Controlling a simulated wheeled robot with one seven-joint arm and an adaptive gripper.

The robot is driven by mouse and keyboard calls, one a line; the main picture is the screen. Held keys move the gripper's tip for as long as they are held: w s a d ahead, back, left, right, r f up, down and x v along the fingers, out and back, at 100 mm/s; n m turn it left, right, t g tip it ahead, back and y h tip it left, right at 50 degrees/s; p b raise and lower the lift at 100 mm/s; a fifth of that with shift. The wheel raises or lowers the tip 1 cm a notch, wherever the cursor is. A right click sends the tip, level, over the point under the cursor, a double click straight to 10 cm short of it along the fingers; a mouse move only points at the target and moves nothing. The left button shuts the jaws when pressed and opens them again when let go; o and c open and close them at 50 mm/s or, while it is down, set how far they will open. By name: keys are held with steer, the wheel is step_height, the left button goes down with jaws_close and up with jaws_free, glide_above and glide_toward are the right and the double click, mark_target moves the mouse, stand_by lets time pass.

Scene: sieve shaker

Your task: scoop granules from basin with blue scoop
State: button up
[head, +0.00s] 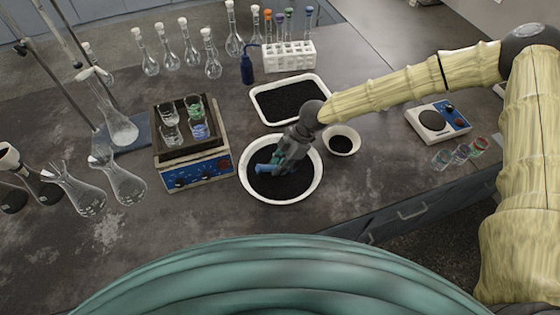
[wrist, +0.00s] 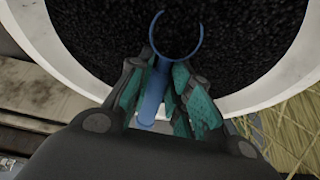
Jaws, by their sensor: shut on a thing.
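A round white basin (head: 249,187) of black granules (head: 290,184) stands on the bench, centre of the head view. My gripper (head: 282,165) is over the basin, shut on the blue scoop (head: 267,168). In the wrist view the scoop's handle (wrist: 152,103) runs between my gripper's teal-padded fingers (wrist: 158,92), and its round end (wrist: 176,14) shows as a blue ring against the granules (wrist: 105,45). Black granules show inside the ring; I cannot tell whether they are in the scoop or beneath it.
A white tray (head: 318,84) of black granules lies behind the basin. A small white bowl (head: 355,134) holds dark granules at right. A shaker (head: 207,171) with beakers stands left. A balance (head: 455,108) and small beakers (head: 461,153) are at far right. Glass flasks crowd the left.

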mark_target(271, 166)
steer(key=shift+h+p, duration=0.3)
steer(key=shift+h, duration=0.1)
steer(key=shift+a+r+h, duration=0.1)
steer(key=shift+r+h, duration=0.1)
steer(key=shift+h, duration=0.2)
steer(key=shift+r+t+p, duration=0.15)
steer(key=shift+t+p, duration=0.15)
steer(key=shift+p, duration=0.05)
steer(key=shift+s+a+r+y+p, duration=0.1)
steer(key=shift+a+r+y+p, duration=0.2)
steer(key=shift+r+p, duration=0.3)
steer(key=shift+s+a+r+y+p, duration=0.15)
steer(key=shift+r+y+p, duration=0.2)
steer(key=shift+p, duration=0.3)
steer(key=shift+a+r+h, duration=0.3)
steer(key=shift+r+h, duration=0.1)
steer(key=shift+h, duration=0.65)
steer(key=shift+a+r+h, duration=0.15)
steer(key=shift+a+h, duration=0.1)
steer(key=shift+h, duration=0.25)
steer(key=shift+s+a+r+t+h+b, duration=0.1)
steer(key=shift+r+t+h+b, duration=0.2)
steer(key=shift+t+h+b, duration=0.15)
steer(key=shift+r, duration=0.1)
